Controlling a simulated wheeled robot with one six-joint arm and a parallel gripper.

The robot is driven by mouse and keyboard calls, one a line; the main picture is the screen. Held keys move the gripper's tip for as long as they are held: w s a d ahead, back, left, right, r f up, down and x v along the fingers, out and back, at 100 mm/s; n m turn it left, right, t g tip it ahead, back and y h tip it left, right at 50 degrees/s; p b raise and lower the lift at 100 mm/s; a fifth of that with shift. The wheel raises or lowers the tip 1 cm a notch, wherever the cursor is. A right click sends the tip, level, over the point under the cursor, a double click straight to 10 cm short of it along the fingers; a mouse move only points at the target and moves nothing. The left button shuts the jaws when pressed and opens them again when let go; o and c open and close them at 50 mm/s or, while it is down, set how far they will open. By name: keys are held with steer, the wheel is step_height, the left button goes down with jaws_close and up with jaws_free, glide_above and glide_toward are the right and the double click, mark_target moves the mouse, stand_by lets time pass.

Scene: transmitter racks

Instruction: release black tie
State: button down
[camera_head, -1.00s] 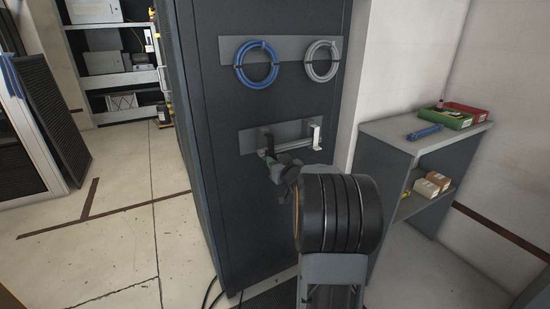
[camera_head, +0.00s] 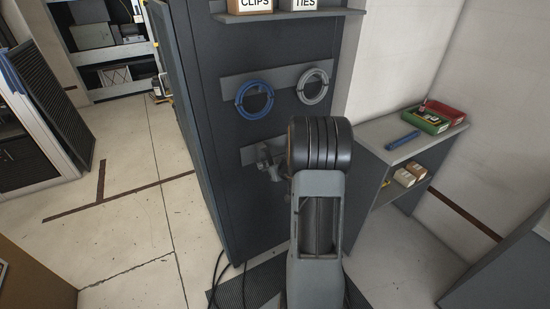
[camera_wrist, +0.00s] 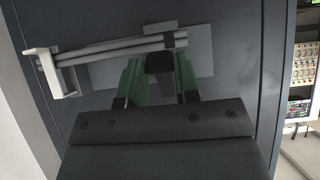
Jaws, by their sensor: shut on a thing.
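In the wrist view, the black tie (camera_wrist: 160,62) shows as a dark block between the two green fingers of my gripper (camera_wrist: 160,78). The fingers are shut on it, just by the grey cable bundle (camera_wrist: 115,47). A dark band wraps the bundle near its right end. A white bracket (camera_wrist: 54,76) holds the bundle's left end. In the head view, my gripper (camera_head: 268,165) is at the grey plate on the dark cabinet's face. My arm hides most of the bundle and the tie there.
A blue cable coil (camera_head: 254,100) and a grey coil (camera_head: 313,86) hang on the cabinet (camera_head: 222,130) above my gripper. A shelf (camera_head: 290,15) with labelled boxes is higher up. A low bench (camera_head: 378,141) with red and green trays stands at right. Open floor (camera_head: 130,220) lies at left.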

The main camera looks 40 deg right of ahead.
mark_target(271, 162)
step_height(271, 162, up, 4)
steer(key=p, duration=0.4)
steer(key=shift+f, duration=0.15)
steer(key=shift+w+r+p, duration=0.3)
steer(key=shift+r+p, duration=0.7)
steer(key=shift+p, duration=0.2)
steer(key=shift+w+r+p, duration=0.3)
steer(key=shift+r+p, duration=0.65)
steer(key=shift+p, duration=0.25)
steer(key=c, duration=0.9)
jaws_free()
steer(key=shift+w+f, duration=0.15)
steer(key=shift+f, duration=0.05)
steer(key=shift+o, duration=0.3)
steer(key=shift+d, duration=0.1)
